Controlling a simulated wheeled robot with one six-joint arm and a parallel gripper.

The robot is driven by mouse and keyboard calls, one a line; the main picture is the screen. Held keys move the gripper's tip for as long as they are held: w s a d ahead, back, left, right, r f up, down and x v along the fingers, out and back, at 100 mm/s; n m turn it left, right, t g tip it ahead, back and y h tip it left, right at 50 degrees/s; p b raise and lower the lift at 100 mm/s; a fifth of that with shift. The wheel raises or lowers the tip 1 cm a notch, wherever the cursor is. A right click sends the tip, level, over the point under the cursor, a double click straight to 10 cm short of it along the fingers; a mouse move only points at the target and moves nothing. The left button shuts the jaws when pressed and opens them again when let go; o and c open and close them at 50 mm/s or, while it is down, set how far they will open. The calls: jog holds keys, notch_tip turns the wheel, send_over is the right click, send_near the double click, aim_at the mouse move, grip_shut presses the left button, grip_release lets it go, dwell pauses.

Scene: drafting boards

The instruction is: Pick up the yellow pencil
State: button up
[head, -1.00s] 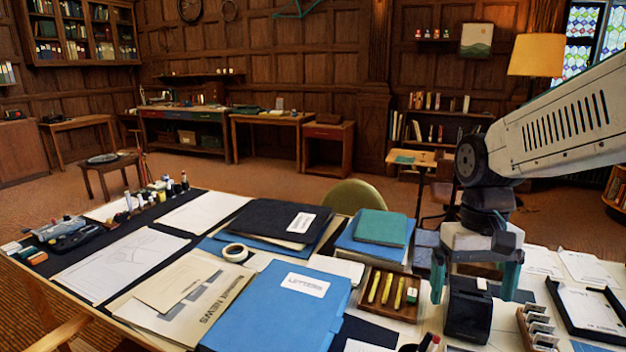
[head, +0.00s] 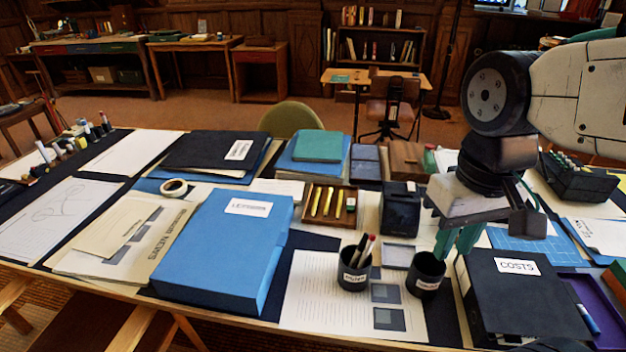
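Three slim yellow pieces lie side by side in a small wooden tray (head: 309,218) at the table's middle; they look like pencils or markers. The middle one is a yellow pencil (head: 327,202); I cannot tell which the task means. A green-and-white piece (head: 351,205) lies at the tray's right end. My gripper (head: 456,241) points down, to the right of the tray and nearer to me, over or just behind a black cup (head: 428,274). Its two teal fingers are apart with nothing seen between them.
A black cup with pens (head: 354,272) stands in front of the tray. A dark block-like holder (head: 399,210) stands right of the tray, a thick blue folder (head: 222,250) to its left. A black COSTS binder (head: 520,300) lies at the right.

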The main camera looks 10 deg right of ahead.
jog(key=w+f+g, duration=0.2)
jog(key=w+f, duration=0.1)
jog(key=w, duration=0.9)
jog(key=m+t+y, duration=0.1)
jog(key=m+y, duration=0.2)
jog(key=m, duration=0.1)
send_over(329, 200)
jog(key=s+d, duration=0.2)
jog(key=s, duration=0.5)
jog(key=f, duration=2.1)
jog(key=shift+w+d+f, duration=0.2)
jog(key=shift+w+f, duration=0.05)
jog(key=shift+f, duration=0.05)
jog(key=w, duration=0.3)
jog(key=shift+w+f+t, duration=0.1)
jog(key=shift+f+t, duration=0.1)
jog(key=shift+t, duration=0.2)
jog(key=w, duration=0.2)
jog(key=w+f+t, duration=0.1)
jog(key=shift+a+m, duration=0.3)
jog(key=x, duration=0.5)
jog(key=shift+s, duration=0.25)
grip_shut()
